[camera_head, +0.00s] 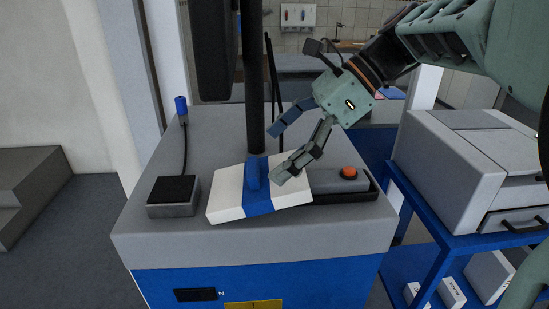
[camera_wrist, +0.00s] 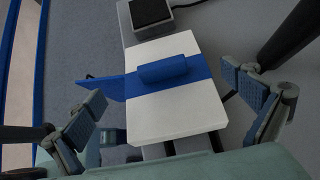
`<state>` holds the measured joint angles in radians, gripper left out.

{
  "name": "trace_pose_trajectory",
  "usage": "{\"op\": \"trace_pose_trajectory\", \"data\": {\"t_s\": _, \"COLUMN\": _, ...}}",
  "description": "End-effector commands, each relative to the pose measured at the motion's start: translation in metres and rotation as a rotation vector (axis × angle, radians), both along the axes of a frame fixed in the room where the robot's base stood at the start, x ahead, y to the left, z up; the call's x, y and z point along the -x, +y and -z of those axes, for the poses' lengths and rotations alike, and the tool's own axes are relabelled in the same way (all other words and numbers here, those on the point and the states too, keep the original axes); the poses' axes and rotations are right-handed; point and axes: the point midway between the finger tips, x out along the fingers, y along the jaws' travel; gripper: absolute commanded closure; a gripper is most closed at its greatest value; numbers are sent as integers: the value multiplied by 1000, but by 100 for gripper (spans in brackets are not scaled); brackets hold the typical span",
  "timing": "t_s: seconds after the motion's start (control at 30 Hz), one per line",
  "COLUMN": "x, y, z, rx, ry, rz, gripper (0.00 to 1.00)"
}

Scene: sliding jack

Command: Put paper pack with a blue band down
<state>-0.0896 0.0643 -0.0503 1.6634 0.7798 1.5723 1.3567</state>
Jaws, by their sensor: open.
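The white paper pack (camera_head: 226,197) with a blue band lies on the grey worktop, turned slightly. A raised blue block stands on the band, and it also shows in the wrist view (camera_wrist: 162,69). My gripper (camera_head: 284,150) is open, above and to the right of the pack. One finger overlaps the pack's right side in the head view; I cannot tell whether it touches. In the wrist view the pack (camera_wrist: 178,115) lies between the spread fingers, with gaps on both sides. The pack's underside is hidden.
A black-topped box (camera_head: 173,196) stands left of the pack. A dark tray with an orange-red button (camera_head: 348,173) is close on its right. A dark column (camera_head: 255,80) rises behind. A printer-like machine (camera_head: 472,160) stands on a blue rack at right. The worktop's front strip is clear.

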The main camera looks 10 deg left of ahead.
Motion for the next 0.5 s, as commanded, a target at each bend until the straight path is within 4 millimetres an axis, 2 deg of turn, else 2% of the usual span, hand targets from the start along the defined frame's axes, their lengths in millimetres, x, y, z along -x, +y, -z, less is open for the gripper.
{"op": "trace_pose_trajectory", "data": {"t_s": 0.2, "x": 5, "y": 24, "z": 25, "rx": 2, "ry": -2, "rz": -6, "gripper": 0}}
{"op": "trace_pose_trajectory", "data": {"t_s": 0.5, "x": 8, "y": 42, "z": 45, "rx": 2, "ry": -4, "rz": -5, "gripper": 0}}
